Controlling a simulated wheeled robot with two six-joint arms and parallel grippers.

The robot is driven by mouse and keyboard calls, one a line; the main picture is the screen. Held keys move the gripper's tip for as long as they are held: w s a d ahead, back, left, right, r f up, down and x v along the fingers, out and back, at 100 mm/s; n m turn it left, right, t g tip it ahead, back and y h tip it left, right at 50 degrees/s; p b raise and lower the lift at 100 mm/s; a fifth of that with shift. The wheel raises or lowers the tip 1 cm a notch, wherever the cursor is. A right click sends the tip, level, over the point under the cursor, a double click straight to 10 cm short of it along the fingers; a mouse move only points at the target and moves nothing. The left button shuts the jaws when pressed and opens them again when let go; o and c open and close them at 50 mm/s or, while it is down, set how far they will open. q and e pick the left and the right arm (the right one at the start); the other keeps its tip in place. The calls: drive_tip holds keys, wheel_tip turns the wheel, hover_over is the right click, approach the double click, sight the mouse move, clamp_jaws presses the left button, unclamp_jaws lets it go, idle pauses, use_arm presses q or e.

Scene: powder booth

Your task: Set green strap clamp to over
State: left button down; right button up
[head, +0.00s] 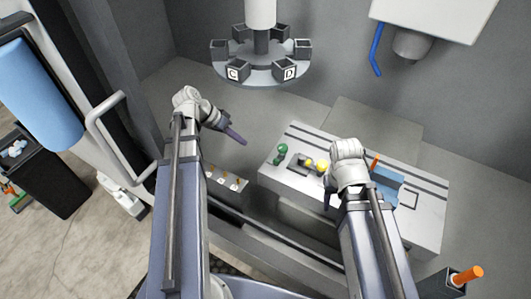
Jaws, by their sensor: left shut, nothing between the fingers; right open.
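A small green object (282,153), which looks like the green strap clamp, stands at the left end of the light-topped bench (425,222). Its exact setting is too small to tell. My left gripper (238,137) is shut and empty, pointing right, up and left of the green object in the picture and apart from it. My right gripper (329,199) is open and hangs near the middle of the bench, right of the green object. Its fingers are partly hidden by my wrist and arm.
Yellow pieces (320,166) and a dark block sit right of the green object. A blue holder (388,188) stands on the bench's right part. A round carousel with lettered boxes (261,68) hangs above the back. A grey side ledge (228,190) carries small orange-marked parts.

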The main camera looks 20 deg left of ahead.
use_arm(q)
drive_tip(key=shift+a+r, duration=0.25)
drive_tip(key=shift+a, duration=0.3)
drive_tip(key=shift+f, duration=0.1)
drive_tip(key=b, duration=0.8)
approach(280, 156)
drive_tip(key=f, duration=0.5)
drive_tip(key=shift+s+a, duration=0.1)
drive_tip(key=shift+s, duration=0.3)
drive_tip(key=shift+d, duration=0.55)
drive_tip(key=shift+d, duration=0.1)
